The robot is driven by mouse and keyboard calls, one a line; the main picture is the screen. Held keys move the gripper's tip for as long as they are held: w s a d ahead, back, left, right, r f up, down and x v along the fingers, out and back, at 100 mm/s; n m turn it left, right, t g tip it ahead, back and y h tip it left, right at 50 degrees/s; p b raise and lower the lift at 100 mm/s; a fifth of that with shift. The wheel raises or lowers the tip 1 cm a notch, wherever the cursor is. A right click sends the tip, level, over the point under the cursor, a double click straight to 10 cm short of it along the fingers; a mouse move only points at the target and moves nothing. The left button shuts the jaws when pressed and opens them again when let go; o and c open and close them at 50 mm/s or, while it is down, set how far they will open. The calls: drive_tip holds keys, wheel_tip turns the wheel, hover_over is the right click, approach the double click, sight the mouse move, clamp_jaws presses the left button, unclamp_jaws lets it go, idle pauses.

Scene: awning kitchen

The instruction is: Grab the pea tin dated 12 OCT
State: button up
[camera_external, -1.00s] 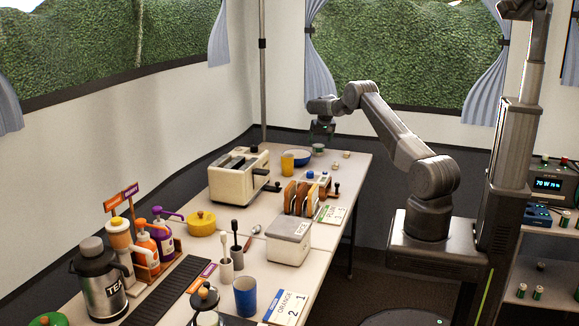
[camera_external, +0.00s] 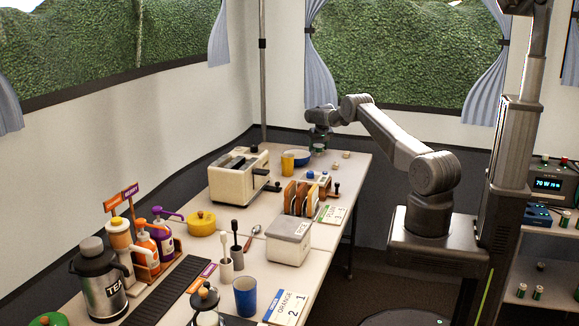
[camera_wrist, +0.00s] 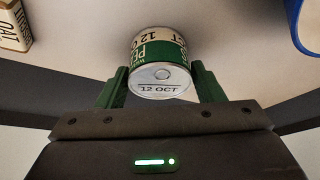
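The pea tin (camera_wrist: 158,62) is a short tin with a green and cream label and a pale lid that reads "12 OCT". It lies ahead of my gripper (camera_wrist: 160,88) in the wrist view, centred between the green fingertips. I cannot tell if the fingertips reach around the tin.
A blue bowl (camera_external: 297,158) stands left of the gripper, with a yellow cup (camera_external: 287,164) nearby. Its blue rim shows in the wrist view (camera_wrist: 304,28). A box marked "OAT" (camera_wrist: 14,28) is at upper left there. A toaster (camera_external: 239,173) and toast rack (camera_external: 300,198) stand closer.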

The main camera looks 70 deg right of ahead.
drive_tip(key=c, duration=0.6)
drive_tip(key=shift+r, duration=0.15)
